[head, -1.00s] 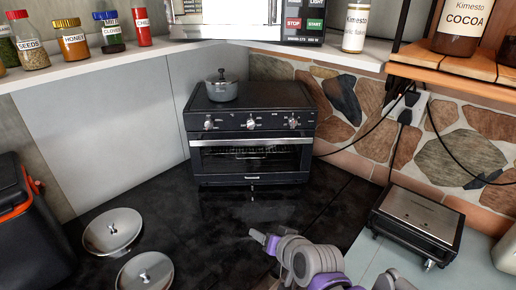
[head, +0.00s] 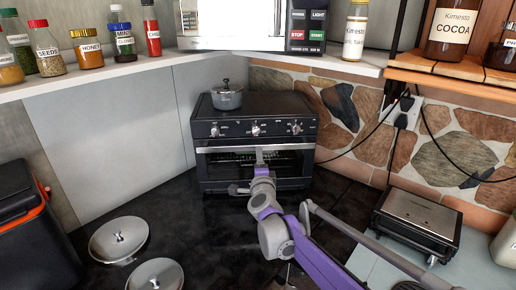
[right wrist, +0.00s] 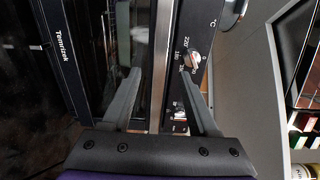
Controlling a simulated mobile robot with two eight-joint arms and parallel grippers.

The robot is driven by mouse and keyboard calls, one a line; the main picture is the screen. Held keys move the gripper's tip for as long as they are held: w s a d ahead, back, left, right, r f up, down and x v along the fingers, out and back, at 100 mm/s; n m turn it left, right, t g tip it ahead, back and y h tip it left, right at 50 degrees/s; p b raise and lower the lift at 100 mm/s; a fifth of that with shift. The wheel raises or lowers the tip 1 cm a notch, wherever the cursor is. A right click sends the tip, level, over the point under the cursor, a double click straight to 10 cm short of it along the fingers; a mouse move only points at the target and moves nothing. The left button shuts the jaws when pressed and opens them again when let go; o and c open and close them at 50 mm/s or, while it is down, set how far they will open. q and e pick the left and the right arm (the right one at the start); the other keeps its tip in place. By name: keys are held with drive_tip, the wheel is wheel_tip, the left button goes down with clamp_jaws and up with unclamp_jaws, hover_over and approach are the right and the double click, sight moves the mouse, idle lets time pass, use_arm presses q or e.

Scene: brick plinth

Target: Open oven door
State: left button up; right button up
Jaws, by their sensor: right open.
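The black toaster oven (head: 255,133) stands in the back corner, and its glass door (head: 285,165) is shut. A silver handle bar (head: 222,149) runs across the door's top edge. My right gripper (head: 260,156) is in front of the door at the handle's middle. In the right wrist view my right gripper (right wrist: 160,80) is open, with one finger on the door side and the other on the control panel side. The handle (right wrist: 158,50) lies between the fingers in that picture; I cannot tell whether they touch it. My left gripper is not in view.
A grey pot (head: 227,97) stands on the oven. Metal lids (head: 119,238) lie on the dark counter at left. A sandwich press (head: 417,222) is at right. A shelf with jars (head: 88,45) overhangs at upper left.

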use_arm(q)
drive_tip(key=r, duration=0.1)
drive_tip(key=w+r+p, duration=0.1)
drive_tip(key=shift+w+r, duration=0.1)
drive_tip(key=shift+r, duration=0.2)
use_arm(e)
drive_tip(key=w, duration=0.8)
drive_tip(key=shift+w, duration=0.15)
clamp_jaws()
idle(0.6)
